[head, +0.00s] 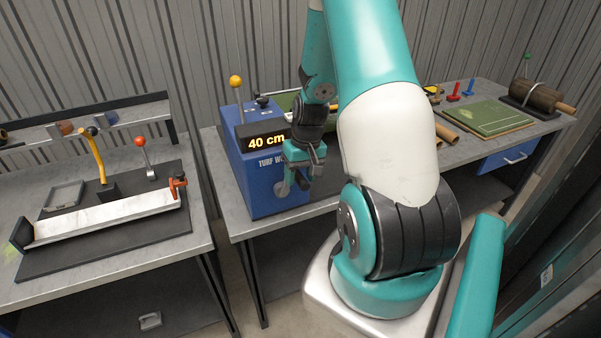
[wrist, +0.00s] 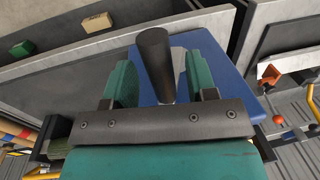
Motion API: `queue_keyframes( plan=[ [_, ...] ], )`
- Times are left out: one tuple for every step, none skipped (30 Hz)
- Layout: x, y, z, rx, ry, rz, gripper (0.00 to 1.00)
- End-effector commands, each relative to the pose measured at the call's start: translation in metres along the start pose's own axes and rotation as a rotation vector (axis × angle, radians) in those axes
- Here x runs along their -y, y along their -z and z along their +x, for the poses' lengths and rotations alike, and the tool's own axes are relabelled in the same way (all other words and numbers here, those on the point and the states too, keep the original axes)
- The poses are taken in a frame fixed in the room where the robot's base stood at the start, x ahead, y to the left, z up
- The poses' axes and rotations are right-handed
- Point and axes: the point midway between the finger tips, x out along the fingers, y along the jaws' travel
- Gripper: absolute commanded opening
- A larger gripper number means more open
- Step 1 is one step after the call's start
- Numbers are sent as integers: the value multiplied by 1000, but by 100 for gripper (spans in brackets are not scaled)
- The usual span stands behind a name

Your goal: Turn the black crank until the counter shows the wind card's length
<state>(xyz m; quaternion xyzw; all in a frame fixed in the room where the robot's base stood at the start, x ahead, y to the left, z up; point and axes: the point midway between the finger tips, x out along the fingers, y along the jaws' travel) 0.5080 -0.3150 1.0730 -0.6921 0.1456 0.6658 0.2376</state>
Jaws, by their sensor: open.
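The blue turf winder (head: 262,180) stands on the middle bench, and its counter (head: 266,141) reads 40 cm in yellow. In the head view my gripper (head: 305,166) is at the winder's front, hiding most of the crank. In the wrist view the black crank handle (wrist: 155,60) stands between the two green fingers of my gripper (wrist: 161,85). The fingers are open, with a visible gap on the handle's right side. The blue winder also shows behind them (wrist: 215,65). I cannot make out a wind card in either view.
A yellow-knobbed lever (head: 236,84) rises from the winder. The left bench holds a long pale trough (head: 105,215) and a red-knobbed lever (head: 142,145). A green turf mat (head: 484,117) and a brown roll (head: 537,95) lie on the bench at right.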

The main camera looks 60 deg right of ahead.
Motion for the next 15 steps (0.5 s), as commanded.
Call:
queue_keyframes(
  plan=[
    [0,0,1,1,0,0,52],
    [0,0,1,0,0,0,52],
    [0,0,2,0,0,0,52],
    [0,0,2,0,0,0,52],
    [0,0,2,0,0,0,52],
    [0,0,2,0,0,0,52],
    [0,0,2,0,0,0,52],
    [0,0,1,0,0,0,50],
    [0,0,1,0,0,0,41],
    [0,0,1,0,0,0,34],
    [0,0,1,0,0,0,27],
    [0,0,1,0,0,0,18],
    [0,0,1,0,0,0,11],
    [0,0,1,0,0,0,4],
    [0,0,1,0,0,0,0]
  ],
)
